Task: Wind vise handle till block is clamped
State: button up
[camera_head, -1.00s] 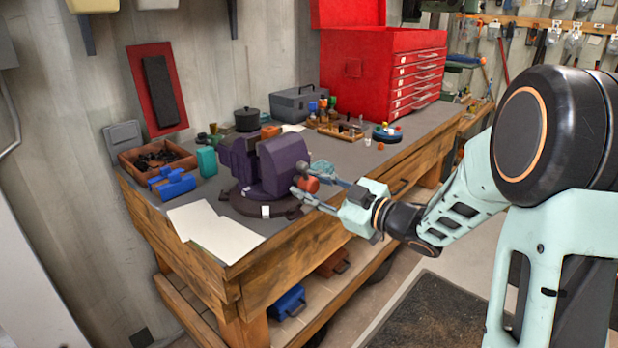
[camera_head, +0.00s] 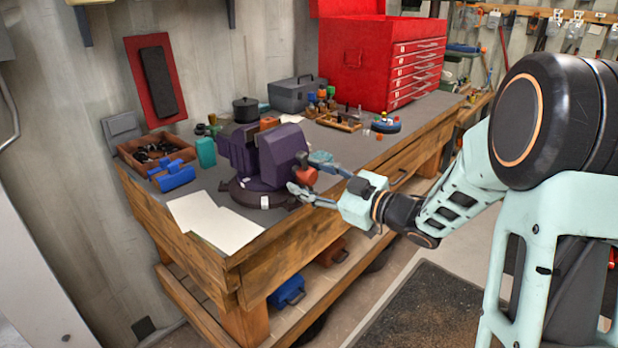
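The purple vise (camera_head: 282,158) stands on a dark round base at the near part of the workbench. Its two upright parts stand close together, and I cannot make out a block between them. The red-orange handle end (camera_head: 305,177) is on the vise's right side. My gripper (camera_head: 303,173) reaches in from the right with its fingers spread, one above and one below the handle end. The upper finger looks apart from it. Contact of the lower finger is unclear. The rest of the handle is hidden.
White sheets (camera_head: 215,222) lie in front of the vise. A blue object (camera_head: 172,176), a teal box (camera_head: 206,152) and a brown tray (camera_head: 128,157) are at left. A red tool chest (camera_head: 375,65) stands behind. The bench's wooden front edge (camera_head: 285,240) runs below my gripper.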

jog(key=shift+r, duration=0.1)
jog(key=v, duration=1.2)
